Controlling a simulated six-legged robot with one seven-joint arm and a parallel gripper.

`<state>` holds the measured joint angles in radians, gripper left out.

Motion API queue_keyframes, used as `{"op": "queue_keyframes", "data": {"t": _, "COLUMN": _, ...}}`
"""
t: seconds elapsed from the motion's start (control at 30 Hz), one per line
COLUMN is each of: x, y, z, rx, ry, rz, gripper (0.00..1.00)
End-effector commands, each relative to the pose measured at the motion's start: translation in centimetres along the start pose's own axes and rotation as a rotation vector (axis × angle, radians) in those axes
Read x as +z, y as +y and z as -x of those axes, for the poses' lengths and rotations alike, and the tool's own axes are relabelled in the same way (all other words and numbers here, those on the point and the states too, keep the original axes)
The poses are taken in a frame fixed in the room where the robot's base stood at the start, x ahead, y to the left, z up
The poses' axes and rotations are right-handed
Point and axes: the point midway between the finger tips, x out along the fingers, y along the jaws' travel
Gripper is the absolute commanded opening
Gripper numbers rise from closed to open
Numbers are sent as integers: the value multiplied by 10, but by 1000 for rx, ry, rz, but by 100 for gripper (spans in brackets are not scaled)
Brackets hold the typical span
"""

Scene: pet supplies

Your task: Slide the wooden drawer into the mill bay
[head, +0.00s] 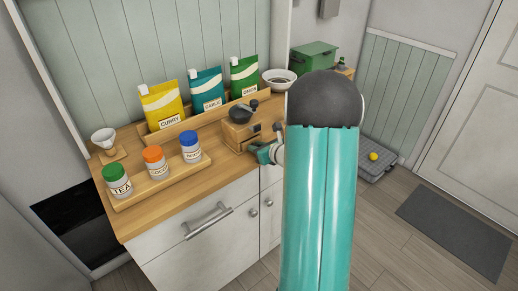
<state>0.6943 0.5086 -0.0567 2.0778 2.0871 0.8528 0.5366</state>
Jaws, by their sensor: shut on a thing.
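The mill (234,131) is a wooden box with a dark bowl and a crank on top. It stands on the right part of the wooden counter, and a dark opening shows in its side facing my arm. My gripper (260,151), with teal fingers, is right at the mill's front right side, low over the counter edge. It is shut on the wooden drawer, which is mostly hidden by the fingers and the mill. I cannot tell how far the drawer sits inside the bay.
A wooden rack (160,183) holds the tea jar (117,180), an orange-lidded jar (156,162) and a blue-lidded jar (190,147). Curry (162,105), garlic (206,90) and onion (244,80) pouches stand behind. A white bowl (279,79) sits behind the mill. My arm covers the counter's right end.

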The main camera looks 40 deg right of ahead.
Motion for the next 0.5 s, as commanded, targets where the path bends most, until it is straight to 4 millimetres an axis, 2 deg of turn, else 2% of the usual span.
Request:
{"op": "queue_keyframes", "data": {"t": 0.47, "x": 2, "y": 1, "z": -6, "rx": 1, "ry": 0, "rz": 0, "gripper": 0}}
{"op": "queue_keyframes", "data": {"t": 0.5, "x": 2, "y": 1, "z": -6, "rx": 1, "ry": 0, "rz": 0, "gripper": 27}}
